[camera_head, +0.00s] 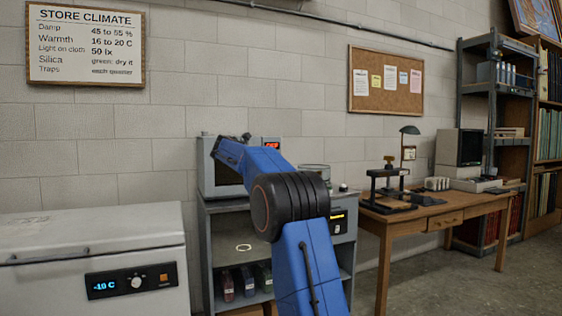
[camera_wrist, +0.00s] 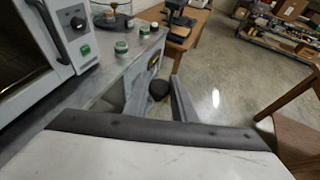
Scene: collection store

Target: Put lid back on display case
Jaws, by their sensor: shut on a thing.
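My gripper (camera_wrist: 160,80) shows in the wrist view, its two grey fingers reaching forward in front of the grey bench. It is shut on a dark rounded thing (camera_wrist: 158,90) between the fingers. I cannot tell whether this is part of the lid; no clear lid shape shows. In the head view my blue arm hides the gripper. A round glass vessel (camera_head: 315,171) stands on the grey bench (camera_wrist: 95,98), right of the oven, and also shows at the top of the wrist view (camera_wrist: 110,18). Whether it is the display case is unclear.
A white oven (camera_head: 222,168) stands on the bench. A chest freezer (camera_head: 80,235) is at left. A wooden desk (camera_head: 445,211) is at right. A wooden chair (camera_wrist: 300,125) stands beyond open floor.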

